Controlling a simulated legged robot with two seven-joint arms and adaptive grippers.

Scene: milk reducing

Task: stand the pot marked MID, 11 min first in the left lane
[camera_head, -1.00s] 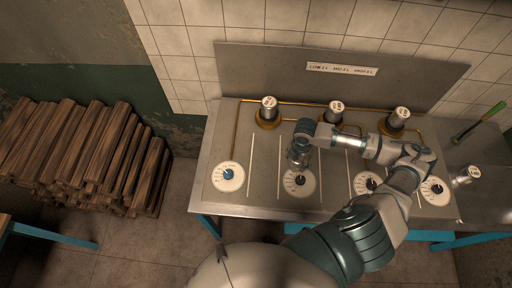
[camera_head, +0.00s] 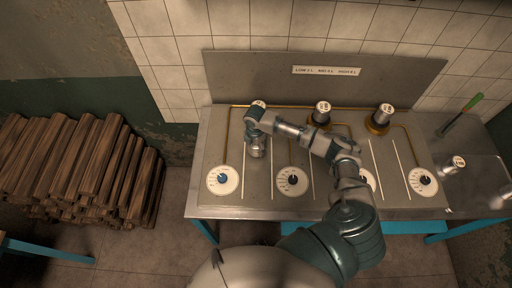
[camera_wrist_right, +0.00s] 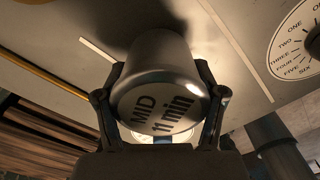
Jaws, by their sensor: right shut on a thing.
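The metal pot marked MID, 11 min (camera_wrist_right: 158,85) is between the two fingers of my right gripper (camera_wrist_right: 158,110), with its labelled top facing the wrist camera. In the head view my right gripper (camera_head: 257,143) is shut on it, between the first and second dials, near the white line (camera_head: 243,165) on the left. Whether the pot touches the counter is unclear. A pot at the back left (camera_head: 258,104) is partly hidden by my arm. Two more pots stand at the back, one in the middle (camera_head: 322,112) and one on the right (camera_head: 384,115). My left gripper is not in view.
White dials lie along the counter front, including the leftmost (camera_head: 222,180), second (camera_head: 292,181) and rightmost (camera_head: 422,181). Another pot (camera_head: 455,164) is at the right. A label board (camera_head: 326,71) stands at the back.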

